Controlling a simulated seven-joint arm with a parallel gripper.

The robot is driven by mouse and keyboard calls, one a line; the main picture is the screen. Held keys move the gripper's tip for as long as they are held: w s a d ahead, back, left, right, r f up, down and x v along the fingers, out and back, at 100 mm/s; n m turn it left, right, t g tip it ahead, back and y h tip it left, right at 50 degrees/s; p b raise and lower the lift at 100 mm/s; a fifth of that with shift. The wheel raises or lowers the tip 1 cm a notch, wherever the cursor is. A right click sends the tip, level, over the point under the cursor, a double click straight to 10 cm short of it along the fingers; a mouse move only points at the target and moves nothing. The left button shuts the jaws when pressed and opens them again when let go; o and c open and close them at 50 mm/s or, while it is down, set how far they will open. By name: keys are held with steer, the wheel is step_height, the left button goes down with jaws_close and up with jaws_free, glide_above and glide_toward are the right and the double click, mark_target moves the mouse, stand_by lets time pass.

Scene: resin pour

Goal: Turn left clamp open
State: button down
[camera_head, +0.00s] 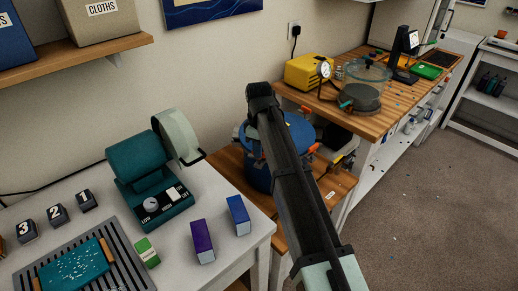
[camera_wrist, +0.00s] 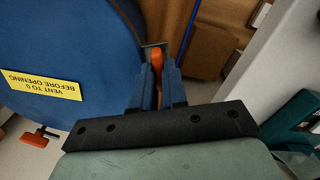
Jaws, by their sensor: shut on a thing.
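The blue pot (camera_wrist: 70,50) fills the left of the wrist view, with a yellow label reading "VENT TO 0 BEFORE OPENING" (camera_wrist: 42,84) that appears upside down. My gripper (camera_wrist: 158,72) is at the pot's edge, its two fingers shut on an orange clamp handle (camera_wrist: 157,58). Part of that handle is hidden between the fingers. Another orange clamp handle (camera_wrist: 36,137) stands apart at the lower left of the pot. In the head view the pot (camera_head: 257,172) sits on a low wooden stand. My arm crosses in front of it and hides the gripped clamp.
A white table (camera_head: 228,262) at left carries a teal machine (camera_head: 150,175) and small purple (camera_head: 202,242) and blue boxes (camera_head: 238,215). A wooden bench (camera_head: 390,118) behind holds a yellow pump (camera_head: 308,72) and a clear chamber (camera_head: 362,85). The floor at right is open.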

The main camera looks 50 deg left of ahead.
stand_by(0.3)
steer(key=c, duration=1.2)
jaws_free()
steer(key=shift+o, duration=0.2)
step_height(320, 180, up, 14)
steer(key=shift+f, duration=0.1)
